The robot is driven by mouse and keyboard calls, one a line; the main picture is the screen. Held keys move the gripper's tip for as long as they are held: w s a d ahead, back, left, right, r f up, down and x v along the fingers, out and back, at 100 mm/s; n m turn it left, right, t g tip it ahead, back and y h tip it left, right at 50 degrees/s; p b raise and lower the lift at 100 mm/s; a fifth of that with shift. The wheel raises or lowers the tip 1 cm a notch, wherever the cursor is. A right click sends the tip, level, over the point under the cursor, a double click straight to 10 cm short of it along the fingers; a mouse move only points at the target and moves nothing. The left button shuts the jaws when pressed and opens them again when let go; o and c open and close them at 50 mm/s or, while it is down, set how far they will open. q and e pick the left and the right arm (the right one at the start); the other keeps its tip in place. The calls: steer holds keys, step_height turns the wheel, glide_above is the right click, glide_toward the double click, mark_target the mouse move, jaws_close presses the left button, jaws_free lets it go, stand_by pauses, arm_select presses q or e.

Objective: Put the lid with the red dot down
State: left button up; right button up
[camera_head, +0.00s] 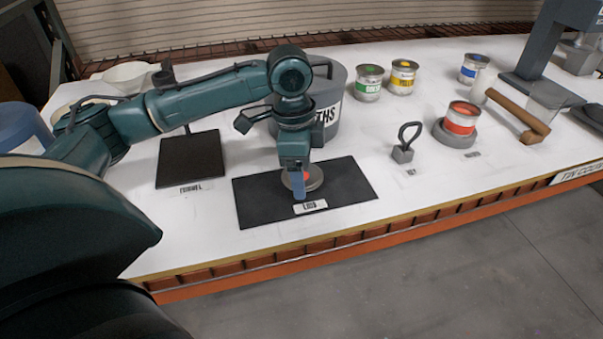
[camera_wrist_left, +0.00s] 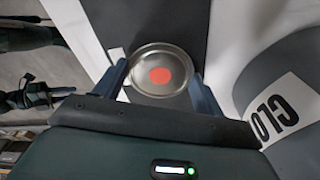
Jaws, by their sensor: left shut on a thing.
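The lid with the red dot (camera_head: 313,177) is a round grey metal disc at the black mat labelled LIDS (camera_head: 345,180). My left gripper (camera_head: 299,185) points down over it and is shut on the lid, hiding part of it. In the left wrist view the lid (camera_wrist_left: 160,70) sits between the two fingers (camera_wrist_left: 160,85), with its red dot facing the camera. The mat (camera_wrist_left: 178,20) shows behind the lid. I cannot tell whether the lid touches the mat. My right gripper is not in view.
A grey bin marked CLOTHS (camera_head: 333,95) stands just behind the mat; it is close in the wrist view (camera_wrist_left: 295,65).

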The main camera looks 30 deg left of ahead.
arm_select(q)
steer(key=shift+f, duration=0.55)
steer(key=shift+f, duration=0.1)
steer(key=o, duration=0.9)
steer(key=shift+o, duration=0.2)
steer(key=shift+r, duration=0.25)
step_height(320, 180, up, 12)
steer(key=a+p, duration=0.1)
steer(key=shift+s+f, duration=0.15)
steer(key=shift+s, duration=0.1)
